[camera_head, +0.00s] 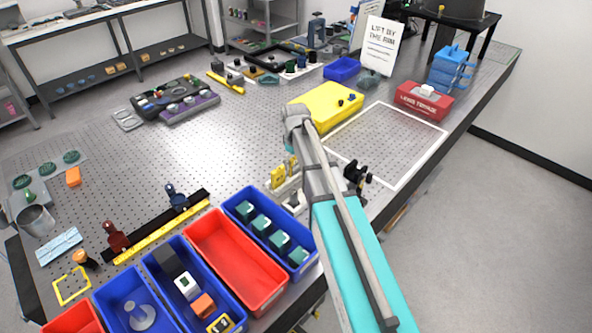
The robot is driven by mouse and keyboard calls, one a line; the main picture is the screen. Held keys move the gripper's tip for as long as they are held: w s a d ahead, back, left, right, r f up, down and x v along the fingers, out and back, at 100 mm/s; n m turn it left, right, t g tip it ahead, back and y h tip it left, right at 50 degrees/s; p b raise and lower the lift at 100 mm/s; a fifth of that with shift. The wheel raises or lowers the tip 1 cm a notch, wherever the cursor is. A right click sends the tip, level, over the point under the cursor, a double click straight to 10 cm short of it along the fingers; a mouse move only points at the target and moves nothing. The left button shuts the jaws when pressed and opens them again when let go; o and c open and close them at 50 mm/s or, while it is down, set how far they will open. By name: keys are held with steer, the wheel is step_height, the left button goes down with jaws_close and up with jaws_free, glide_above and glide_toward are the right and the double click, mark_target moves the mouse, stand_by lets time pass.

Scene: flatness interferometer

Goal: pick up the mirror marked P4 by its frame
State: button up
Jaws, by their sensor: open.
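No marking P4 can be read on anything here, so I cannot tell which thing is the mirror. Small round pieces stand in a dark tray (265,57) at the back. More round pieces lie in a purple tray (205,108). Several dark green discs (47,168) lie at the far left. My arm reaches in from the bottom right and folds at its elbow over the bench. My gripper (360,178) appears to be the black part just right of the arm, open and largely hidden. It is apart from those trays and discs.
Red and blue bins line the front edge, including a red bin (234,262). A yellow tray (326,102), a white-outlined area (400,135), a red box (424,100) and a sign (381,45) stand right. The perforated bench (230,145) is clear mid-left.

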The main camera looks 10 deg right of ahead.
steer(key=shift+f, duration=0.35)
stand_by(0.4)
steer(key=c, duration=1.1)
steer(key=shift+r, duration=0.15)
steer(key=shift+r+p, duration=0.9)
steer(key=shift+p, duration=0.05)
steer(key=s+r+p, duration=0.3)
steer(key=s, duration=0.1)
steer(key=s+a+r+p, duration=0.1)
steer(key=s+r+p, duration=0.3)
steer(key=s, duration=0.1)
steer(key=s+a+r+p, duration=0.1)
steer(key=s+r+p, duration=0.3)
steer(key=s, duration=0.1)
steer(key=shift+a, duration=0.1)
steer(key=shift+w, duration=0.1)
